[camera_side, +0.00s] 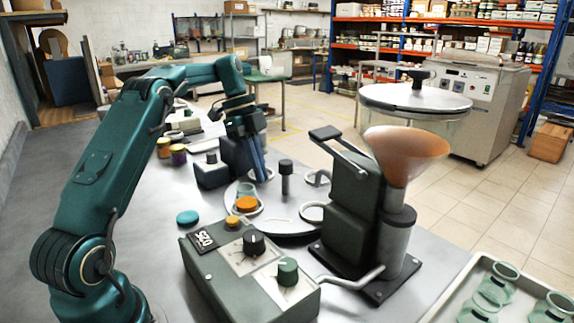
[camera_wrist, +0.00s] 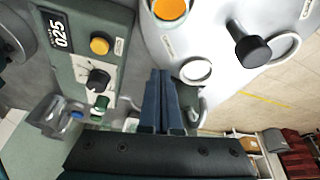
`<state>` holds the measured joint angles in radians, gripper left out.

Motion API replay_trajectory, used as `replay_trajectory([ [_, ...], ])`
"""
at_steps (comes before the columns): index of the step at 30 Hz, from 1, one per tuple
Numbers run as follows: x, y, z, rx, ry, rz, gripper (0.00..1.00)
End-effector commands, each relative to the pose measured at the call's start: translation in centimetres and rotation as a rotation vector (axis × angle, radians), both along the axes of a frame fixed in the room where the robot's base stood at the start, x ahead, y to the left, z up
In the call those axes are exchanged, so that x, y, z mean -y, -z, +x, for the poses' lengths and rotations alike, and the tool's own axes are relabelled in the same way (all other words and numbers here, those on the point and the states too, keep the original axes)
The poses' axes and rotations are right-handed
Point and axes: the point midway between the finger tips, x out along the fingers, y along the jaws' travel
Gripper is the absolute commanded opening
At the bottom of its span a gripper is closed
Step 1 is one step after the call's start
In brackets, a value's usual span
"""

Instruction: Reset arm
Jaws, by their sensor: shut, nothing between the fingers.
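My teal arm's gripper (camera_side: 264,177) reaches down over the far side of the round turntable (camera_side: 292,222). Its two blue fingers are shut together with nothing between them; they also show together in the wrist view (camera_wrist: 160,74). A glass jar with orange contents (camera_side: 246,203) stands in a ring on the turntable, in front of the fingers and apart from them. The orange also shows at the top of the wrist view (camera_wrist: 170,8). In the side view I cannot tell the exact gap between the fingertips and the turntable.
A control box (camera_side: 222,275) reading 025, with knobs and a yellow button, stands in front. The filler's copper funnel (camera_side: 405,152) rises at right. A tray (camera_side: 447,293) of empty jars lies front right. A teal lid (camera_side: 188,217) lies on the table. The table's left side is clear.

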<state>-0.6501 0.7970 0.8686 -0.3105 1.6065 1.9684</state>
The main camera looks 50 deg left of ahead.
Motion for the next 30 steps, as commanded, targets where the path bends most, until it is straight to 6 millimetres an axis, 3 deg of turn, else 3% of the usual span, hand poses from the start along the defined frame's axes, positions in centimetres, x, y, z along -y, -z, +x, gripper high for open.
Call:
replay_trajectory([
  [5,0.7,-0.7,0.3,0.016,0.022,0.011,0.0],
  [9,3.2,-4.1,0.6,0.08,0.088,0.058,0.0],
  [14,7.6,-8.0,-1.1,0.13,0.132,0.115,0.0],
  [22,13.5,-11.0,-6.2,0.172,-0.047,0.173,0.0],
  [30,16.9,-10.1,-12.6,0.211,-0.384,0.156,0.0],
])
